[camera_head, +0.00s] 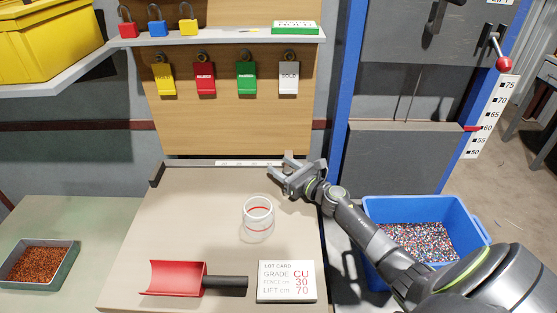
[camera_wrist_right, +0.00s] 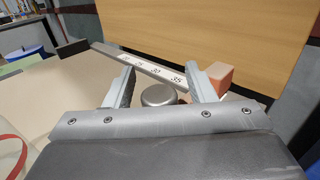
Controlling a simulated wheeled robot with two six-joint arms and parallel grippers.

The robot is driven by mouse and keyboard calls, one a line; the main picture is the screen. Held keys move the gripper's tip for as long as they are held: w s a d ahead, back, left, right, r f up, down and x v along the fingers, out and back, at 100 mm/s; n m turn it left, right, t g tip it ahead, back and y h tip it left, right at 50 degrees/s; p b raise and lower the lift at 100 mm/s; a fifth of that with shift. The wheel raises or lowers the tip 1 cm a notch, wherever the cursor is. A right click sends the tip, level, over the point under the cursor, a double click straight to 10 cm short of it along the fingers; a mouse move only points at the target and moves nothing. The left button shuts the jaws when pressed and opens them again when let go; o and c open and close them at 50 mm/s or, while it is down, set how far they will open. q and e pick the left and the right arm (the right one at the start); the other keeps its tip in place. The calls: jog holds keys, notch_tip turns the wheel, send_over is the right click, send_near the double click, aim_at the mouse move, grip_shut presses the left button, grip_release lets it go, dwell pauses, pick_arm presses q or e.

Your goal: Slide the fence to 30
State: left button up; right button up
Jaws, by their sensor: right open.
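A flat rail (camera_head: 190,164) with a white number scale (camera_head: 250,163) runs along the table's back edge. In the right wrist view the scale (camera_wrist_right: 157,71) reads up to 35, with 30 left of it. A round grey metal knob (camera_wrist_right: 158,95) sits by the scale near 30 to 35. An orange-brown block (camera_wrist_right: 219,77) is right of it, partly behind a finger. I cannot tell which part is the fence's pointer. My right gripper (camera_head: 278,168) is open at the rail's right end; in its wrist view (camera_wrist_right: 162,85) the knob shows between the fingers, not clearly touched. My left gripper is not in view.
A clear jar (camera_head: 258,218), red scoop (camera_head: 178,278) and lot card (camera_head: 287,282) reading CU, 30, 70 are on the table (camera_head: 180,220). A blue bin (camera_head: 470,262) of granules stands right. Tags hang on the back board (camera_head: 225,125).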

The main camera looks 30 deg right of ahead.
grip_shut()
jog(key=w+a, duration=0.1)
jog(key=a, duration=0.2)
jog(key=w+a, duration=0.2)
jog(key=w+a+p, duration=0.1)
jog(key=w+a, duration=0.1)
jog(key=a, duration=0.1)
jog(key=shift+w+a+r, duration=0.1)
jog(key=shift+a, duration=0.2)
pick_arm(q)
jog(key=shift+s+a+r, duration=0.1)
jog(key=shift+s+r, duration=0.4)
pick_arm(e)
grip_release()
pick_arm(q)
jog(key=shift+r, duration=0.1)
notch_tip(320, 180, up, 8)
jog(key=p, duration=0.8)
pick_arm(e)
notch_tip(320, 180, up, 10)
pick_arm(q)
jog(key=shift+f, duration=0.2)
